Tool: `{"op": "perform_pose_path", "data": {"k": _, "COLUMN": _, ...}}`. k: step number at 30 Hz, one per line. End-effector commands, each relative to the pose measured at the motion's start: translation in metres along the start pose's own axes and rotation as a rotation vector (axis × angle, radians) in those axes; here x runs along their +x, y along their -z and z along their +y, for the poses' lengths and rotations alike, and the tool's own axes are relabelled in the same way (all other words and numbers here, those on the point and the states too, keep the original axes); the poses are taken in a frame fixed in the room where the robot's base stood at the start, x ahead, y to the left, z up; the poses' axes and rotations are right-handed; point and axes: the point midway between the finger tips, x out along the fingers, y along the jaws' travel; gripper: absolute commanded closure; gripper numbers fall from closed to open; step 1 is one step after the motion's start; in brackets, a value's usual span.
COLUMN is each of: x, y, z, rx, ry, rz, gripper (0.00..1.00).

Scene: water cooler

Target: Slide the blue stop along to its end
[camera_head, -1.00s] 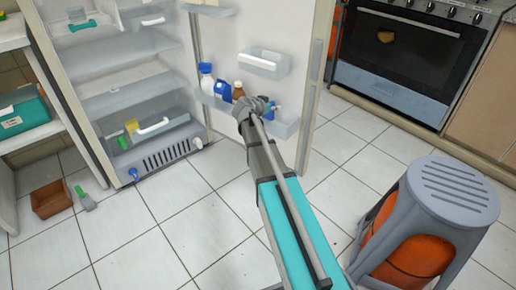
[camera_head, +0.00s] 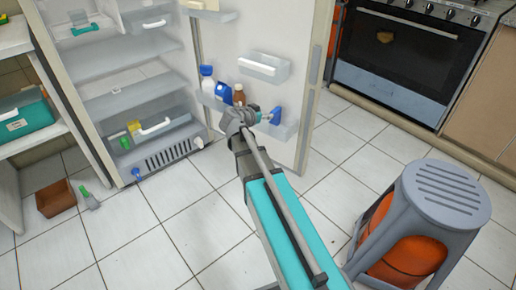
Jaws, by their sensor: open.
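The blue stop (camera_head: 276,115) shows as a small blue piece at the lower door shelf (camera_head: 289,131) of the open fridge, toward the shelf's right part. My gripper (camera_head: 245,113) is at the front of that shelf, just left of the blue stop, and looks apart from it. The gripper is open and holds nothing that I can see. It and my arm hide the middle of the shelf. Whether a fingertip touches the shelf or the brown bottle behind it, I cannot tell.
A white bottle with a blue cap (camera_head: 207,80), a blue bottle (camera_head: 223,92) and a brown bottle (camera_head: 239,95) stand in the lower door shelf. A higher door bin (camera_head: 264,68) is above. A grey stool (camera_head: 447,190) stands at right; the tiled floor between is clear.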

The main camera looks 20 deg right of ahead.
Motion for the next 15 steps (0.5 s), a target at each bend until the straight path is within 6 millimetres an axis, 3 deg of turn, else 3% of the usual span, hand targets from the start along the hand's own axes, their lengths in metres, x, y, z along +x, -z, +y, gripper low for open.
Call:
{"op": "perform_pose_path", "data": {"k": 8, "x": -0.037, "y": 0.002, "z": 0.001, "rx": -0.002, "ry": 0.002, "rz": 0.001, "gripper": 0.34}}
{"op": "perform_pose_path", "data": {"k": 15, "x": -0.041, "y": -0.016, "z": 0.018, "rx": -0.085, "ry": -0.023, "rz": -0.115, "gripper": 0.34}}
